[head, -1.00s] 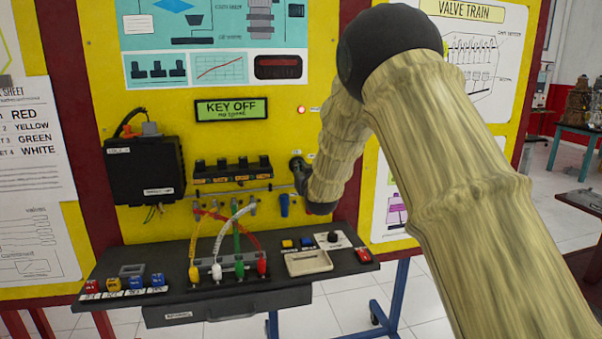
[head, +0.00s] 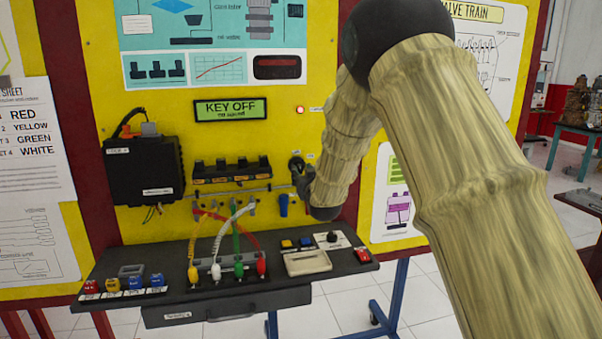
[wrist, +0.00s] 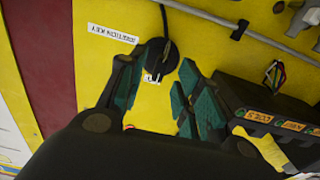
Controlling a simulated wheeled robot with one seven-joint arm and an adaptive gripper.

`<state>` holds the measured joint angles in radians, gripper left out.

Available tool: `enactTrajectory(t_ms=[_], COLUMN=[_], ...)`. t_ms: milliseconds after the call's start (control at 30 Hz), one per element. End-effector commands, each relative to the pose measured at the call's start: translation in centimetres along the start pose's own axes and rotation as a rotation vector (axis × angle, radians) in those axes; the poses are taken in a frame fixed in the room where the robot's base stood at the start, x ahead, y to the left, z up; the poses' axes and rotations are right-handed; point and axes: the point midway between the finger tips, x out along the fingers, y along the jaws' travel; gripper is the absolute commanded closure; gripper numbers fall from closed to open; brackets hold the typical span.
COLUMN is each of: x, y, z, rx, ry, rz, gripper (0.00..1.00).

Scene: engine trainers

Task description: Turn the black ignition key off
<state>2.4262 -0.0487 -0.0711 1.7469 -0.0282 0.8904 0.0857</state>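The black ignition key (wrist: 160,57) sits on the yellow panel beside the white "IGNITION KEY" label (wrist: 113,33) in the wrist view. In the head view the key (head: 296,164) shows as a dark round shape at the panel, partly behind my gripper. My gripper (wrist: 158,76) is open, with its two green-and-black fingers apart on either side of the key's lower part. Whether either finger touches the key I cannot tell. In the head view my gripper (head: 304,184) is small and mostly hidden by my arm. The display (head: 231,109) reads "KEY OFF", with a blurred second line.
A black coil pack (head: 232,170) is left of the key; it is close to my right finger in the wrist view. A grey rail (wrist: 215,20) and a black cable run near the key. A dark bench (head: 195,300) with coloured leads and buttons stands below.

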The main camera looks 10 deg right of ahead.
Motion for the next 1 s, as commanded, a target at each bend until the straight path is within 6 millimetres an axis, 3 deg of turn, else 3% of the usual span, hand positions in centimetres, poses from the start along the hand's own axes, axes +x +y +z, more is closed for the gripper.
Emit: enactTrajectory(t_ms=[300, 500, 1000], x=[-5.9, -8.2, -9.0], y=[0.1, 0.1, 0.1], z=[0.0, 0.1, 0.1], rx=[0.001, 0.001, 0.000], ry=[-0.002, -0.002, -0.001], rz=[0.001, 0.001, 0.001], gripper=[0.66, 0.66, 0.66])
